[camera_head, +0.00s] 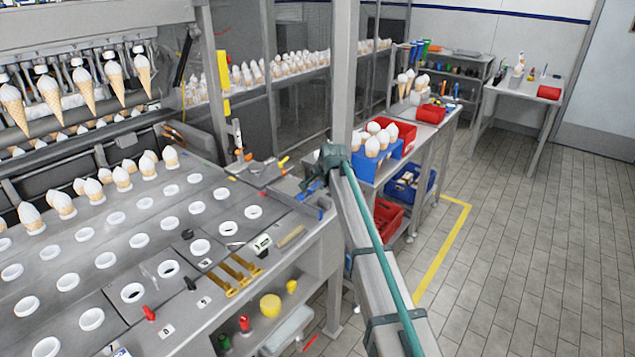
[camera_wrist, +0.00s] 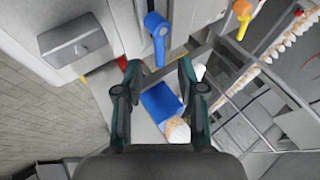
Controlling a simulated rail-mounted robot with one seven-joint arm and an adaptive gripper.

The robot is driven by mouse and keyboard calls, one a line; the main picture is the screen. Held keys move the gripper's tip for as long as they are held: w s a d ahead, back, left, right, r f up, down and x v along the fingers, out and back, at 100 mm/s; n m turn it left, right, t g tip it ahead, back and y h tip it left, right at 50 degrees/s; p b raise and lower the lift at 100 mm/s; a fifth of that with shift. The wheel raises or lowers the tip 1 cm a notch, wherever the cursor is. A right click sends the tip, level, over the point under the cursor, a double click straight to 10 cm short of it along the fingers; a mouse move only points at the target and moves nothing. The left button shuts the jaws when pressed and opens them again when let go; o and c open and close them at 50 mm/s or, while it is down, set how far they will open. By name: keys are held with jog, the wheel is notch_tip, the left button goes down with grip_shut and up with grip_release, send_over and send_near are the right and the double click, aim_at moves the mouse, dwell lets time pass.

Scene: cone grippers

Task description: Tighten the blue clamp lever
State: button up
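The blue clamp lever (camera_wrist: 157,34) shows at the top middle of the wrist view, with a round head and a narrower arm pointing down the picture. It lies beyond my fingertips. In the head view a small blue part (camera_head: 311,186) beside the workbench's right edge seems to be the same lever, partly hidden by my gripper. My gripper (camera_wrist: 157,70) is open, its two green fingers apart with nothing held between them. In the head view my gripper (camera_head: 318,172) hangs at the bench's right edge, close to the lever; contact cannot be told.
An orange-and-yellow lever (camera_wrist: 242,18) stands at the wrist view's upper right. A blue bin (camera_head: 367,156) with cones and a red bin (camera_head: 402,138) stand on a side table behind my arm. A metal post (camera_head: 343,70) rises near my gripper. The floor at right is clear.

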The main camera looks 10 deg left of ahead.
aim_at(316, 185)
jog(key=shift+p+x, duration=0.4)
jog(key=shift+x, duration=1.6)
grip_shut()
